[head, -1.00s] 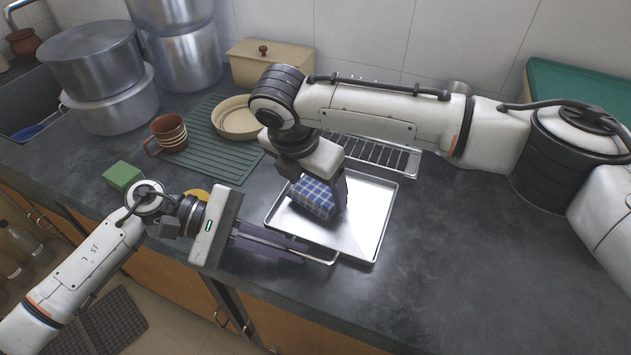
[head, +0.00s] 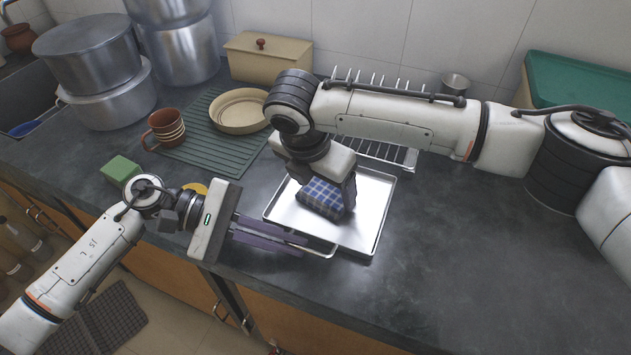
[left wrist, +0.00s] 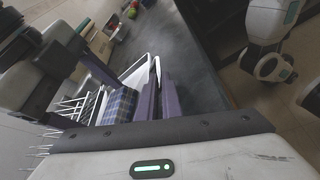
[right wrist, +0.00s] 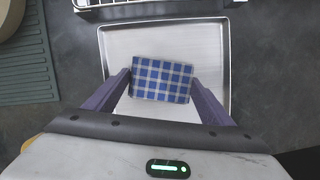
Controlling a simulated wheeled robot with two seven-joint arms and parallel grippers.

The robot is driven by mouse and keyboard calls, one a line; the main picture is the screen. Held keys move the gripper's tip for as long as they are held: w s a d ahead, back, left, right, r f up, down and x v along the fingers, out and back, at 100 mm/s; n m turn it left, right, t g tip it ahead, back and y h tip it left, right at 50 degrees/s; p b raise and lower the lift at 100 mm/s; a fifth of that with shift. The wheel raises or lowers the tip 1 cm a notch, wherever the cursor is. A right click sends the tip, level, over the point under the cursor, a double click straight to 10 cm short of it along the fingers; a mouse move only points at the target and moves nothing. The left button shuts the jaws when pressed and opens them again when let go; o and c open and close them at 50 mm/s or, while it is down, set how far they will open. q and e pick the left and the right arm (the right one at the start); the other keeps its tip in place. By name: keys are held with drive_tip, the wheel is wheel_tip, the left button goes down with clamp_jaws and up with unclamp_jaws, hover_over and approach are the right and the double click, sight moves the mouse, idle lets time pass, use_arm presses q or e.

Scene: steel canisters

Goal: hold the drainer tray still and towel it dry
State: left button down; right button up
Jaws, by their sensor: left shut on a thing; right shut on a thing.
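The drainer tray (head: 372,215) is a shallow silver metal tray lying flat on the dark counter; it also shows in the right wrist view (right wrist: 215,60). My left gripper (head: 305,246) is shut on the tray's near edge; in the left wrist view its purple fingers (left wrist: 160,95) close on the rim. The towel is a folded blue-and-white checked cloth (head: 320,197), also in the right wrist view (right wrist: 162,78). My right gripper (head: 328,200) is shut on the towel, which is over the tray's floor. Whether the towel touches the floor is hard to tell.
A wire dish rack (head: 385,150) stands behind the tray. To the left are a green drying mat (head: 205,150) with a beige bowl (head: 238,115), brown cups (head: 165,128), a green sponge (head: 121,169) and steel pots (head: 90,55). The counter right of the tray is clear.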

drive_tip(key=shift+s+d, duration=0.2)
drive_tip(key=shift+d, duration=0.55)
drive_tip(key=shift+f, duration=0.1)
drive_tip(key=shift+w+a+f, duration=0.15)
drive_tip(key=shift+w+a, duration=0.05)
drive_tip(key=shift+a, duration=0.7)
drive_tip(key=shift+w+a+f, duration=0.15)
drive_tip(key=shift+w+a, duration=0.05)
drive_tip(key=shift+a, duration=0.65)
drive_tip(key=shift+w+r, duration=0.15)
drive_tip(key=shift+r, duration=3)
